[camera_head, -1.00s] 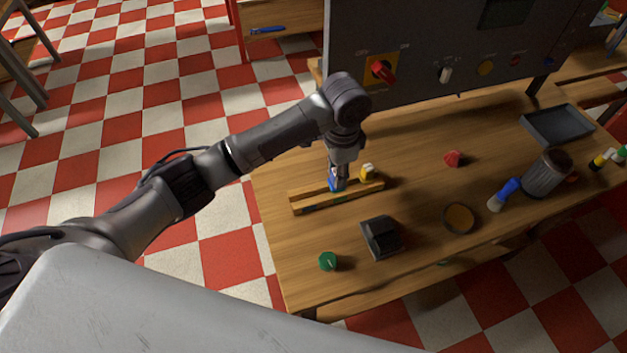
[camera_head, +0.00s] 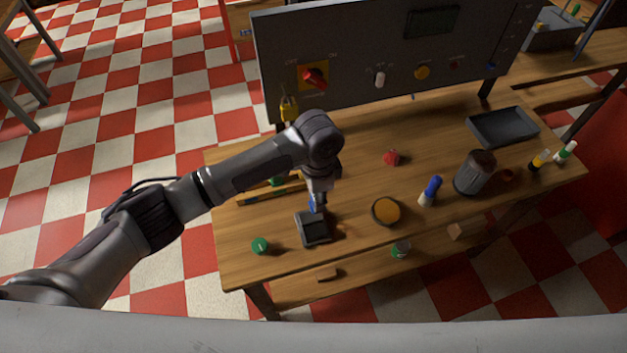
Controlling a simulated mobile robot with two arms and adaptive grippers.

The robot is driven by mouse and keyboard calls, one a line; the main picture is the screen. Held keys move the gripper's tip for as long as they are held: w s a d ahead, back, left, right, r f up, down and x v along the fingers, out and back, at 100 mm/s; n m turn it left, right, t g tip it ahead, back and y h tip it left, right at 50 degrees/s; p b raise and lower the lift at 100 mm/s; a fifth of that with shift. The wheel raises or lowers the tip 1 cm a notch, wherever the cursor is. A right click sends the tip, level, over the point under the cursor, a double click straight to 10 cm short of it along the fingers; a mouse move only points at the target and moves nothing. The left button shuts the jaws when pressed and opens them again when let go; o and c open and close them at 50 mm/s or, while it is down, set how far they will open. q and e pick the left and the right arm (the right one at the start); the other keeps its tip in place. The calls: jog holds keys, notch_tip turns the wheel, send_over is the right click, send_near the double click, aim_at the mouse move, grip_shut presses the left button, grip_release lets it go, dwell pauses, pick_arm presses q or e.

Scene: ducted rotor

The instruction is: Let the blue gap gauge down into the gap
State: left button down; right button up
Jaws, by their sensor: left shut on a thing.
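My left gripper (camera_head: 317,203) points down and is shut on the blue gap gauge (camera_head: 312,204), of which only a small part shows. In the picture, the gauge is just over the back of a small black box (camera_head: 314,230); I cannot tell whether it touches the box. A pair of wooden rails (camera_head: 262,194) with a narrow gap lies to the left, partly hidden by my left arm. A small green thing (camera_head: 277,181) shows by the rails. My right gripper is not in view.
A green knob (camera_head: 260,245) lies front left on the table. An orange-topped round dish (camera_head: 386,211), a blue-capped bottle (camera_head: 431,190), a dark jar (camera_head: 474,172) and a red piece (camera_head: 391,158) are to the right. A grey panel (camera_head: 350,70) stands behind; a dark tray (camera_head: 503,127) is at right.

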aim_at(312, 207)
pick_arm(q)
jog(key=shift+a, duration=0.15)
jog(key=shift+w+a+f, duration=0.2)
jog(key=shift+w+a, duration=0.05)
jog(key=shift+a, duration=0.5)
jog(key=shift+s+d+r+p, duration=0.1)
jog(key=shift+d+r+p, duration=0.1)
jog(key=shift+p, duration=0.1)
jog(key=shift+s+d+f+b, duration=0.15)
jog(key=shift+f+b, duration=0.35)
jog(key=shift+f, duration=0.7)
notch_tip(312, 207, down, 2)
jog(key=shift+f+b, duration=0.25)
jog(key=shift+b, duration=0.35)
jog(key=shift+f, duration=0.9)
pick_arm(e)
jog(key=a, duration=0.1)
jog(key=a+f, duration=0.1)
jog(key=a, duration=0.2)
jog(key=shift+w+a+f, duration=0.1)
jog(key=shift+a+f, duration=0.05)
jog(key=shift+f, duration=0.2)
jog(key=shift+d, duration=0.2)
